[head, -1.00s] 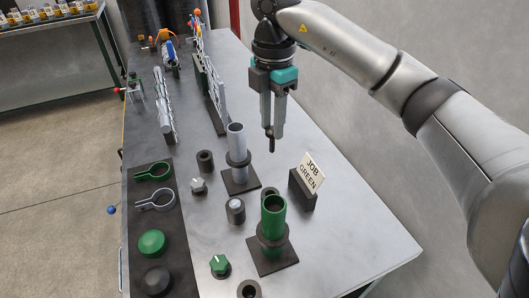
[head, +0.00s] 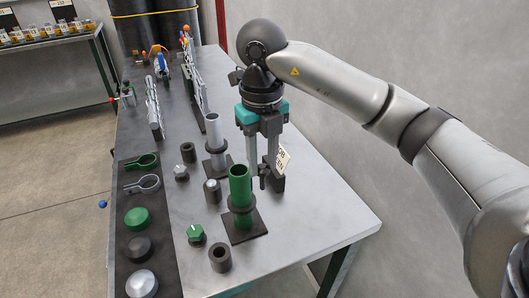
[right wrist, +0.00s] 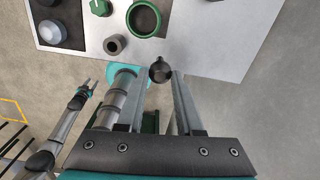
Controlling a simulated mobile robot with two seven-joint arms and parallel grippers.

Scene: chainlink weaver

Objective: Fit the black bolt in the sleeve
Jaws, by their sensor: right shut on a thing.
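My right gripper (head: 262,180) is shut on the black bolt (right wrist: 160,70). The bolt hangs between its fingertips, and in the head view its dark shape is partly hidden by the fingers. A green upright sleeve (head: 240,188) stands on a dark square base; the gripper is just right of it and apart from it. In the right wrist view the sleeve's open top (right wrist: 143,18) is a green ring beyond the bolt. A grey sleeve (head: 213,133) stands farther back. My left gripper (right wrist: 87,88) appears small in the right wrist view, its fingers too small to judge.
A job card (head: 283,157) in a dark holder stands partly hidden behind the right gripper. Dark collars (head: 220,258) and a green knob (head: 196,234) lie left of the sleeves. A dark strip (head: 132,271) holds clamps and caps. The table's right front is clear.

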